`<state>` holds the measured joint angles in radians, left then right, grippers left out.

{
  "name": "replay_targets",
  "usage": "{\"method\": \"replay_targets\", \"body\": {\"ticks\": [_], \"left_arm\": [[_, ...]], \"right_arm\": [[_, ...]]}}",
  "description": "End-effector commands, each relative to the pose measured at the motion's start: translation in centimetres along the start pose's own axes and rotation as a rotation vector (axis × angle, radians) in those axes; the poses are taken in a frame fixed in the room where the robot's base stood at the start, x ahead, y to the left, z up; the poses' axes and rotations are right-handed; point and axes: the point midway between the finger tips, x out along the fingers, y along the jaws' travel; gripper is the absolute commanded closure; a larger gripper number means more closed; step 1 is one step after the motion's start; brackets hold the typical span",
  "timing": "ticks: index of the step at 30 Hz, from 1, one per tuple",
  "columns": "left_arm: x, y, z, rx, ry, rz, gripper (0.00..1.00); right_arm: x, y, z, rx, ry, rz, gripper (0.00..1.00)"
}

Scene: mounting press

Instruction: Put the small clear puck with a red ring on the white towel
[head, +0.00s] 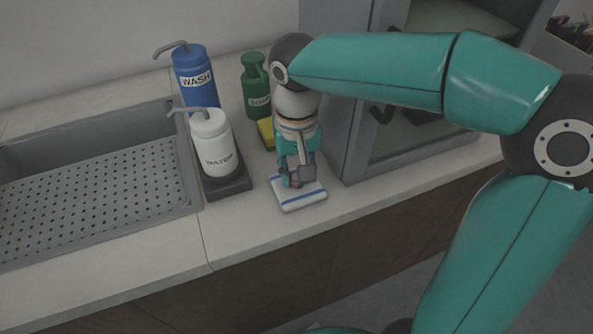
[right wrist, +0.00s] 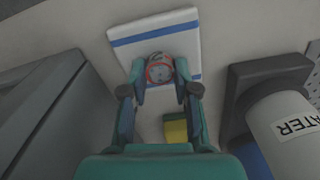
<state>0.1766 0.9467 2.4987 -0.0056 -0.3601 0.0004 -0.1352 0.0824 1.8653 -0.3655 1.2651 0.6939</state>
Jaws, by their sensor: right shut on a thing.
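The white towel (head: 303,204) with blue stripes lies folded on the counter in front of the grey cabinet. It also shows in the right wrist view (right wrist: 180,24). My right gripper (head: 297,180) points down over the towel. In the right wrist view its fingers (right wrist: 160,80) are closed around the small clear puck with a red ring (right wrist: 159,68). The puck is over the towel; I cannot tell whether it touches the cloth. In the head view the gripper hides the puck. My left gripper is not in view.
A white bottle (head: 213,145) and a blue wash bottle (head: 196,78) stand in a dark tray (head: 228,187) left of the towel. A green bottle (head: 256,88) and a yellow sponge (head: 266,132) are behind. The grey cabinet (head: 345,130) is close on the right; a sink (head: 90,190) lies left.

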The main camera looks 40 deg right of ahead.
Motion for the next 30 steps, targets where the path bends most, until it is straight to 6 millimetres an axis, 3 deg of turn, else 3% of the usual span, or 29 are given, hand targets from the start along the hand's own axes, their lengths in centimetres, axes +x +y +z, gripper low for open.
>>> {"method": "replay_targets", "body": {"ticks": [7,8,12,23,30], "left_arm": [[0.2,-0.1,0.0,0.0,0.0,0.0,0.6],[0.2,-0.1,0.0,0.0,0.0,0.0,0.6],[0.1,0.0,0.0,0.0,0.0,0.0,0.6],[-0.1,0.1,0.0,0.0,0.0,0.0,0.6],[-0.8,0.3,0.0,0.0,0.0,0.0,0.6]], "right_arm": [[0.2,0.0,0.0,0.0,0.0,0.0,0.98],[0.2,0.0,0.0,0.0,0.0,0.0,0.69],[0.1,0.0,0.0,0.0,0.0,0.0,0.46],[-0.2,0.0,0.0,0.0,0.001,0.0,0.45],[-3.1,-0.1,-0.1,-0.001,0.003,-0.002,0.45]]}}
